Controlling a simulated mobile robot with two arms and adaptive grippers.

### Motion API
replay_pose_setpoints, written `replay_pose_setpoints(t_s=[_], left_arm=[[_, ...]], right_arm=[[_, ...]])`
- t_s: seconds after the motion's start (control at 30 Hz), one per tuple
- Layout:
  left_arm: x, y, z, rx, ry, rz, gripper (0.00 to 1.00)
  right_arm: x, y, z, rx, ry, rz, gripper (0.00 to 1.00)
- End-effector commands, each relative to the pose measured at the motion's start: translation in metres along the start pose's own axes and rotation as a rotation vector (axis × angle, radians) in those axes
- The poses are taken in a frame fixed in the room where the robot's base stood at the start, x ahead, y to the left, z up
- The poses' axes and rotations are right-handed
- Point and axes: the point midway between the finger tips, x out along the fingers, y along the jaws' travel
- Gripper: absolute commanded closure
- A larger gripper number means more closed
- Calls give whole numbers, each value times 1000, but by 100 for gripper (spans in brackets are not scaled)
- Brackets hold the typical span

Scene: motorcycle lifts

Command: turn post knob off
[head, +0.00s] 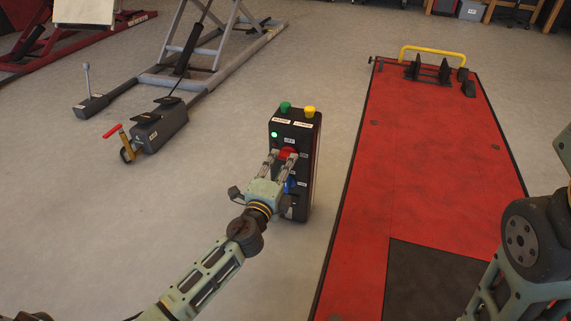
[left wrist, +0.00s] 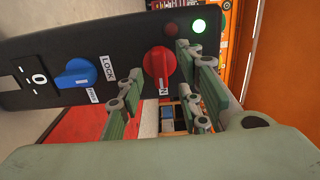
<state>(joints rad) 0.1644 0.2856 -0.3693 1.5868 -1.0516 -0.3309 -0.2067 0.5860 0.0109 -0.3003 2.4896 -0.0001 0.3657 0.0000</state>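A dark control post (head: 306,160) stands on the floor, with a green button (head: 285,107) and a yellow button (head: 309,111) on top. Its red knob (head: 288,152) is on the front panel; this red knob (left wrist: 160,66) also shows in the left wrist view, its white mark towards the bottom. My left gripper (head: 281,160) is at the red knob, fingers apart on either side of it; whether they touch it is unclear. A blue knob (left wrist: 76,73) sits beside the word LOCK. A green lamp (left wrist: 198,26) is lit. My right gripper is out of view.
A red lift platform (head: 430,170) with a yellow bar (head: 433,53) lies right of the post. A grey lift (head: 205,65) and a dark pedal unit (head: 158,126) with a red handle are at the left.

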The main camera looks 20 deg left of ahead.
Motion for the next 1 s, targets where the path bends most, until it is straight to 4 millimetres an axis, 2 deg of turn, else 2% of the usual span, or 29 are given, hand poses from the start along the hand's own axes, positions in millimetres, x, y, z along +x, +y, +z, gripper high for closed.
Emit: replay_pose_setpoints(t_s=[0.1, 0.2, 0.53, 0.9, 1.0], left_arm=[[16, 2, 0, 1, -1, -1, 67], [23, 1, 0, 0, -1, 0, 67], [26, 1, 0, -1, -1, 1, 67], [26, 1, 0, -1, -1, 1, 100], [26, 1, 0, -1, -1, 1, 100]], right_arm=[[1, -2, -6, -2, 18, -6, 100], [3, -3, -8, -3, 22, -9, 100], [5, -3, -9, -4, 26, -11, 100], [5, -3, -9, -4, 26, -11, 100], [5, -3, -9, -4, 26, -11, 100]])
